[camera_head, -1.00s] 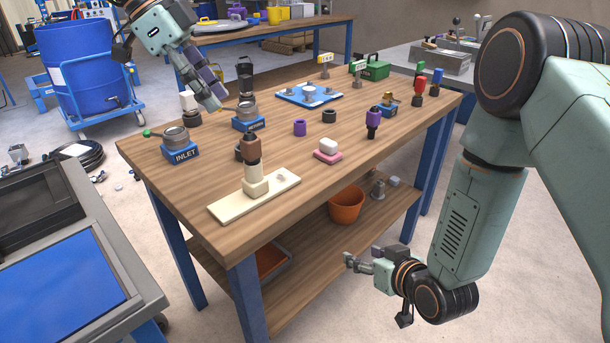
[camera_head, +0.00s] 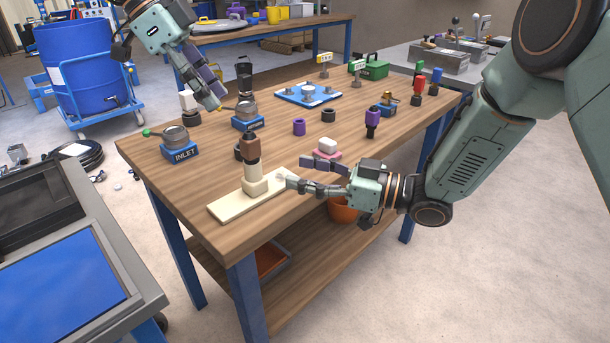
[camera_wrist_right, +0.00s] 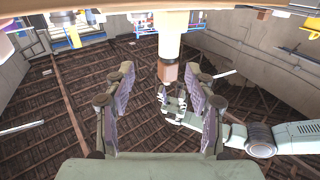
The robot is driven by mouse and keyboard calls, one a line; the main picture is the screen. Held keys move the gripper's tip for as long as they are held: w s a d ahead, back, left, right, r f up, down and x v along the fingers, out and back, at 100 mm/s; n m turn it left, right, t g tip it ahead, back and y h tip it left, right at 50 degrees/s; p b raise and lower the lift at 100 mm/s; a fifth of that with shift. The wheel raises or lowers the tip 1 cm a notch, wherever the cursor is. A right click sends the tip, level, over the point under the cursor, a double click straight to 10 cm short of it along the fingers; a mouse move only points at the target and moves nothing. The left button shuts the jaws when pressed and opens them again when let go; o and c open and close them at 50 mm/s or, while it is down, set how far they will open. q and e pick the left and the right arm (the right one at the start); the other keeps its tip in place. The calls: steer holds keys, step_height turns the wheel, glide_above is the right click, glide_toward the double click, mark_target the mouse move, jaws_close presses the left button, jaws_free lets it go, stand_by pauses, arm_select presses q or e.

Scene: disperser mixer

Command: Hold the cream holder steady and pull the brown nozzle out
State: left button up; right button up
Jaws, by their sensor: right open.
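The cream holder (camera_head: 256,182) stands upright on a cream base plate (camera_head: 228,206) at the near edge of the wooden table. The brown nozzle (camera_head: 251,146) sits in its top. My right gripper (camera_head: 296,172) is open and empty just right of the holder, its fingers pointing at it. In the right wrist view, which looks inverted, the holder (camera_wrist_right: 170,40) and nozzle (camera_wrist_right: 167,71) appear beyond and between the open fingers (camera_wrist_right: 163,85). My left gripper (camera_head: 219,97) hangs above the table, behind and left of the nozzle, apart from it; its opening is unclear.
A blue INLET block (camera_head: 181,154) stands left of the holder. A pink block with a white top (camera_head: 327,147) is close behind my right gripper. A purple ring (camera_head: 299,127) and a purple-topped part (camera_head: 372,120) stand farther back. An orange pot (camera_head: 342,209) is below.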

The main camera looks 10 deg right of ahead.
mark_target(265, 179)
steer(key=shift+n+g, duration=0.3)
steer(key=shift+g, duration=0.2)
steer(key=shift+s+x, duration=0.2)
steer(key=shift+x, duration=1.8)
steer(key=shift+s+x, duration=0.2)
steer(key=shift+x, duration=1.8)
steer(key=shift+a, duration=0.2)
